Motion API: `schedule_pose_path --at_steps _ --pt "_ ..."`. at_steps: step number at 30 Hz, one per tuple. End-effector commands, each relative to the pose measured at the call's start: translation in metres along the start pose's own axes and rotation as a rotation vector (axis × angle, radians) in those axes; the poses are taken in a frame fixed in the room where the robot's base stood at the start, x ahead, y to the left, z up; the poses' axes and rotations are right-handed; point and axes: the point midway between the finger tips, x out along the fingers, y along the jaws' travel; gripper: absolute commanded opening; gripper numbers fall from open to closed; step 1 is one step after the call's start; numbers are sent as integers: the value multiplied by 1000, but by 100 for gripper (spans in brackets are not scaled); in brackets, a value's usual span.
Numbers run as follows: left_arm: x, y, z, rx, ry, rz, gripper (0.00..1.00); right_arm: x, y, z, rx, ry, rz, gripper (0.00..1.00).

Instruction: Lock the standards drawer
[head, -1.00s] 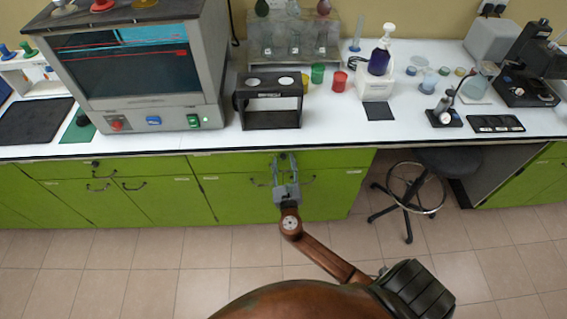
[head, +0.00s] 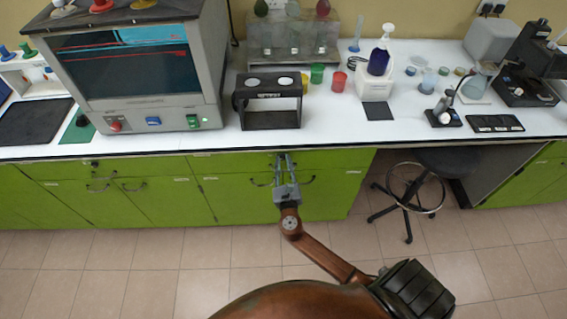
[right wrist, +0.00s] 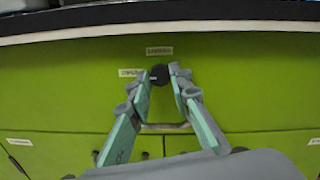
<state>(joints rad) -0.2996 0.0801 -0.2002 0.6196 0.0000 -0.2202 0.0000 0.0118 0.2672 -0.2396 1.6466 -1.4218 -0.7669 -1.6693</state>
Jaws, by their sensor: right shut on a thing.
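The green drawer front (head: 228,163) is flush under the worktop edge in the head view, and it fills much of the right wrist view (right wrist: 240,90). The label text is too blurred to read. My right gripper (head: 284,157) reaches up to the drawer front. In the right wrist view its fingertips (right wrist: 161,76) are closed around the knob, one on each side. My left gripper is not in view.
The white worktop (head: 330,138) overhangs the drawer, its dark edge (right wrist: 230,27) just above the fingers. Green doors with dark handles (head: 308,181) lie below. A stool (head: 412,190) stands at right. The tiled floor in front is clear.

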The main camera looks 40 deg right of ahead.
Motion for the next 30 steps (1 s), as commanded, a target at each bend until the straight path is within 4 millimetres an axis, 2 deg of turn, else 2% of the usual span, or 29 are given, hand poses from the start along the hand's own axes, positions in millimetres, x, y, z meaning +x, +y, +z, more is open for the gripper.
schedule_pose_path --at_steps 11,30 --pt "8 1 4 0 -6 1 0 0 0 -2 164 -7 -2 0" --pt "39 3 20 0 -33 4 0 0 1 -4 761 -31 -7 0"
